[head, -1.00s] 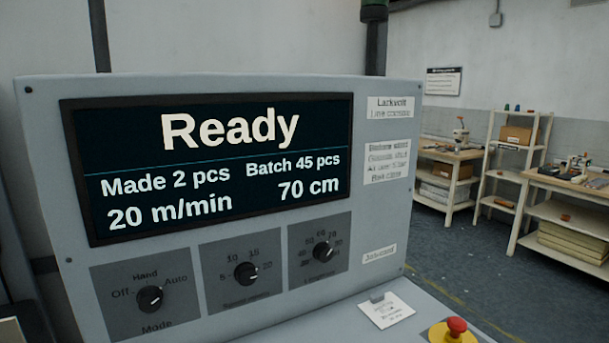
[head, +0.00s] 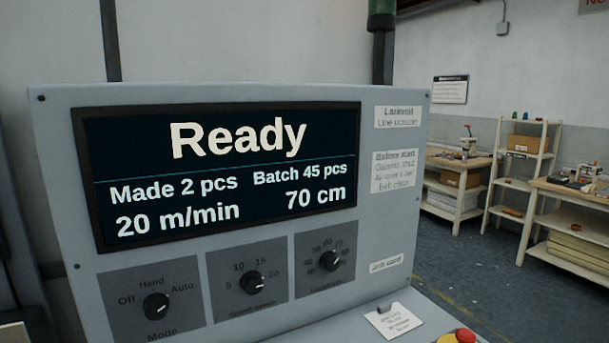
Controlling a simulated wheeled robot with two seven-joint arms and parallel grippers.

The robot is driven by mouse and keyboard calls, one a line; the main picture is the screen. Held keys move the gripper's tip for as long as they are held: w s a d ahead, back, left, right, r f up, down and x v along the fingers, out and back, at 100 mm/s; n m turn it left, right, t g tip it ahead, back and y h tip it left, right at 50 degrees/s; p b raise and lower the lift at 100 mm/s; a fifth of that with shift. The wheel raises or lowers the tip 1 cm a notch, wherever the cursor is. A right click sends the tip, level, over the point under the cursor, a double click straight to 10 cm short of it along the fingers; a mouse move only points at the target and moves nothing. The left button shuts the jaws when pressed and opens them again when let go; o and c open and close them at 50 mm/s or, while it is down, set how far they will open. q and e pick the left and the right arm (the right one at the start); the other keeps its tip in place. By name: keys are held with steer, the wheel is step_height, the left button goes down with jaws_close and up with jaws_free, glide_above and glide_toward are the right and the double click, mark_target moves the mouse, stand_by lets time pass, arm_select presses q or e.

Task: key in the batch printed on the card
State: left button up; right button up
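The control panel (head: 75,180) fills the left and middle of the head view. Its dark display (head: 225,170) reads "Ready", "Made 2 pcs", "Batch 45 pcs", "20 m/min" and "70 cm". Below it are three black knobs: the mode knob (head: 156,306) marked Off, Hand and Auto, a middle knob (head: 253,282) with a scale that includes 5 to 20, and a right knob (head: 329,261) with a scale around 50 to 70. No keypad shows. Neither gripper is in view.
A red and yellow stop button (head: 460,337) is cut off by the bottom edge, right of the card. Behind at right stand a wooden bench (head: 458,161), a shelf rack (head: 520,157) and another bench (head: 575,190). Grey floor (head: 450,262) lies open between them and the panel.

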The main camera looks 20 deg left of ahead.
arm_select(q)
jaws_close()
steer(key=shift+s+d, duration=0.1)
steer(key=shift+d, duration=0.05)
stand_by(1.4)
